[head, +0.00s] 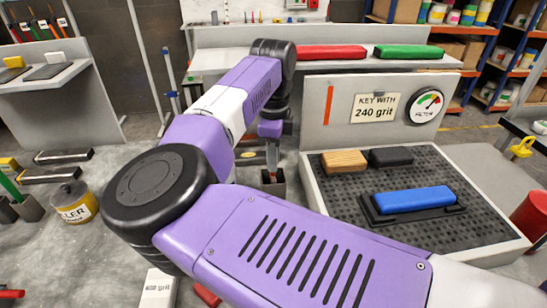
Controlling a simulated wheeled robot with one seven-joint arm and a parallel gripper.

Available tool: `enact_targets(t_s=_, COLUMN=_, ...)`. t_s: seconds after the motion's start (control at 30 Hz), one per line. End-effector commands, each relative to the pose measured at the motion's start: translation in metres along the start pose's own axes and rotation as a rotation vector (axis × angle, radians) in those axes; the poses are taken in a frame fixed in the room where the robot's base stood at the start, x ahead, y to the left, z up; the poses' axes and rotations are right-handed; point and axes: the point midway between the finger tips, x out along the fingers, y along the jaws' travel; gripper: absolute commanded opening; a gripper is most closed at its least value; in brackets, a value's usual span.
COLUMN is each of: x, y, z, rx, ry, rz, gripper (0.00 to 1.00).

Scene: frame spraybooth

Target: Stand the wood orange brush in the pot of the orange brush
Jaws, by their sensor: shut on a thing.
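My gripper (271,143) is at the far end of my purple arm, pointing down, mostly hidden behind the wrist. It is shut on the wood orange brush (271,158), of which only a thin pale and reddish strip shows below the fingers. Right under it is a small dark grey square pot (279,190) with a reddish-orange patch at its mouth. The brush's lower end is at or just inside that mouth; I cannot tell how deep. My forearm hides the pot's lower surroundings.
A perforated bench (330,205) at the right holds a wood block (344,161), a dark block (391,157) and a blue block (413,199) on a black tray. A filler tin (78,203) and dark pots with a green stick stand at the left.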

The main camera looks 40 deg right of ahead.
Motion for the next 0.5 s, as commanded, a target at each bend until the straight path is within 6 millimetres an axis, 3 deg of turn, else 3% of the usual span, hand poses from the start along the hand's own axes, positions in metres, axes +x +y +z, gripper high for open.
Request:
enact_targets(t_s=0.23, x=0.0004, y=0.0000, z=0.0000, rx=0.000, ry=0.000, rz=0.000, gripper=0.00)
enact_targets(t_s=0.27, x=0.0004, y=0.0000, z=0.0000, rx=0.000, ry=0.000, rz=0.000, gripper=0.19)
enact_targets(t_s=0.37, x=0.0004, y=0.0000, z=0.0000, rx=0.000, ry=0.000, rz=0.000, gripper=0.38)
enact_targets(t_s=0.5, x=0.0004, y=0.0000, z=0.0000, rx=0.000, ry=0.000, rz=0.000, gripper=0.42)
